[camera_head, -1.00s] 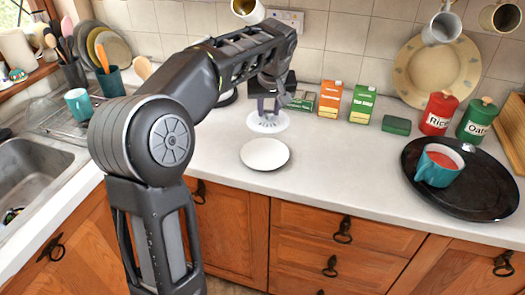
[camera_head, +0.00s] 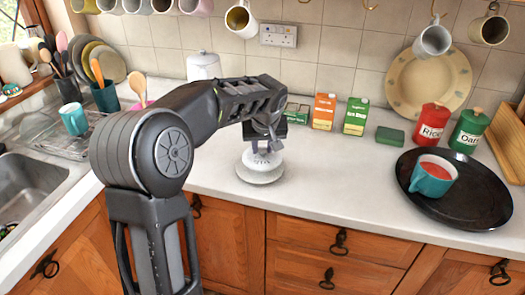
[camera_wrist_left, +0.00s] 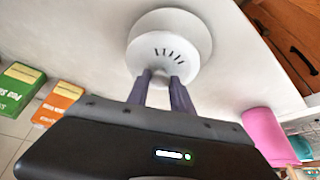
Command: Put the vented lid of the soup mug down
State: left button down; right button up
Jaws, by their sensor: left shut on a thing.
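The white vented lid (camera_head: 262,159) is in my left gripper (camera_head: 264,147), over the small white plate (camera_head: 260,175). In the left wrist view the lid (camera_wrist_left: 165,58) shows dark slots, and the two fingers (camera_wrist_left: 163,82) are shut on its near side. The plate (camera_wrist_left: 190,22) shows behind it, partly hidden. I cannot tell whether the lid touches the plate. The teal soup mug (camera_head: 432,181), with red soup inside, stands uncovered on the round black tray (camera_head: 470,207) at the right. My right gripper is not in view.
Orange (camera_head: 324,111) and green (camera_head: 355,116) cartons stand behind, with a green block (camera_head: 390,137) to their right. Red (camera_head: 432,122) and green (camera_head: 471,129) canisters stand behind the tray. The sink (camera_head: 30,190) is at the left. The counter between plate and tray is clear.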

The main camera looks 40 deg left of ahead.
pick_arm(q)
jog(key=shift+f, duration=0.9)
jog(key=shift+f+b, duration=0.45)
jog(key=c, duration=1.1)
grip_release()
jog(key=shift+r, duration=0.1)
